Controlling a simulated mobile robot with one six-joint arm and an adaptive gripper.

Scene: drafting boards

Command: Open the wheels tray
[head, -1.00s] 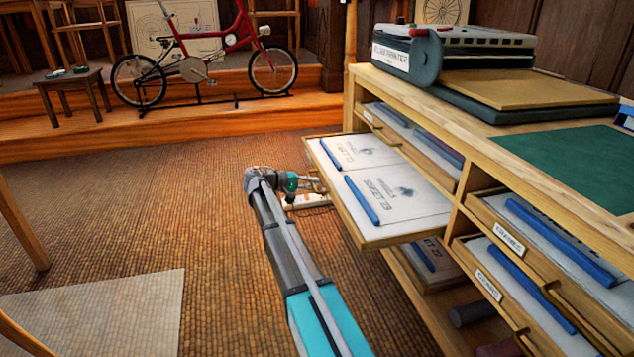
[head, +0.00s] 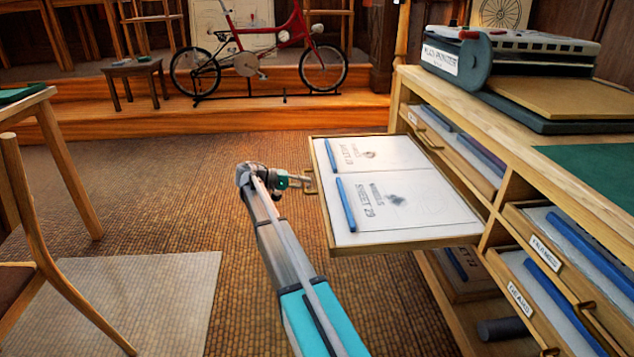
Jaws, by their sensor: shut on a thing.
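The pulled-out tray (head: 400,242) sticks out to the left from the upper level of the wooden cabinet. My gripper (head: 307,182) is at the tray's front, shut on the small handle (head: 312,180) there. The fingers are small in the view and partly merge with the handle. The tray's own label is not visible.
Trays labelled Frames (head: 545,251) and Gears (head: 519,298) sit at the right in the cabinet. A plan printer (head: 510,50) stands on top. A chair (head: 40,240) and a table stand at the left. Open carpet (head: 150,200) lies left of my arm. A red bicycle (head: 265,55) stands behind.

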